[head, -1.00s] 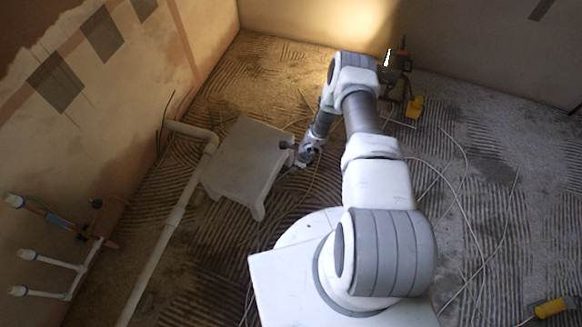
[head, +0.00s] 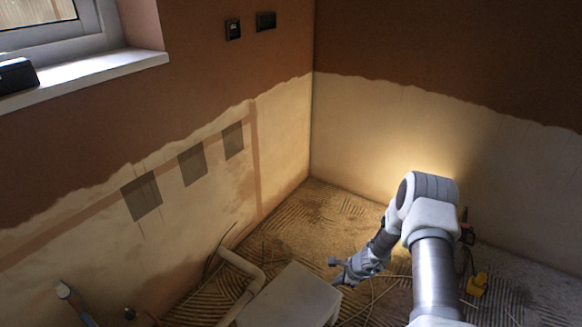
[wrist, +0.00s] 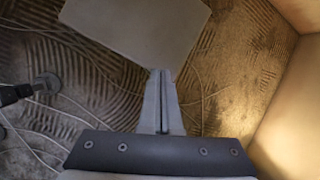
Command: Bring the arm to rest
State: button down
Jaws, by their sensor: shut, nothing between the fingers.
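My white and grey arm (head: 435,265) rises from the lower right in the head view, bends at its upper joint and slopes down to the left. My gripper (head: 340,281) hangs at its end, small in this view, by the right side of a pale stool-like block (head: 285,303). In the wrist view my gripper (wrist: 160,72) has its two fingers together with nothing between them. The fingertips overlap the near edge of the pale top (wrist: 140,25) in the picture; the gap between them cannot be judged.
A pale pipe (head: 245,268) runs along the left wall. A yellow item (head: 478,284) lies on the floor right of my arm. Thin cables (wrist: 50,30) cross the ridged floor. A window sill (head: 90,75) with a dark box (head: 15,76) is at upper left.

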jog(key=s+a+r+n, duration=0.1)
jog(key=a+r+n, duration=0.15)
jog(key=r, duration=0.95)
jog(key=a+r+n+t+y, duration=0.1)
jog(key=r+n, duration=0.3)
jog(key=r, duration=0.7)
jog(key=s+a+r+n, duration=0.15)
jog(key=r+n, duration=0.25)
jog(key=r, duration=0.8)
jog(key=s+r+n+h, duration=0.2)
jog(key=s+r+n, duration=0.6)
jog(key=s+r, duration=0.95)
jog(key=s+d+n+t+h, duration=0.1)
jog(key=s+d+n+h, duration=0.15)
jog(key=s, duration=0.85)
notch_tip(320, 180, up, 17)
jog(key=p, duration=1.7)
jog(key=shift+d+p, duration=0.3)
jog(key=shift+d, duration=0.15)
jog(key=shift+d+m, duration=0.15)
jog(key=shift+m, duration=0.15)
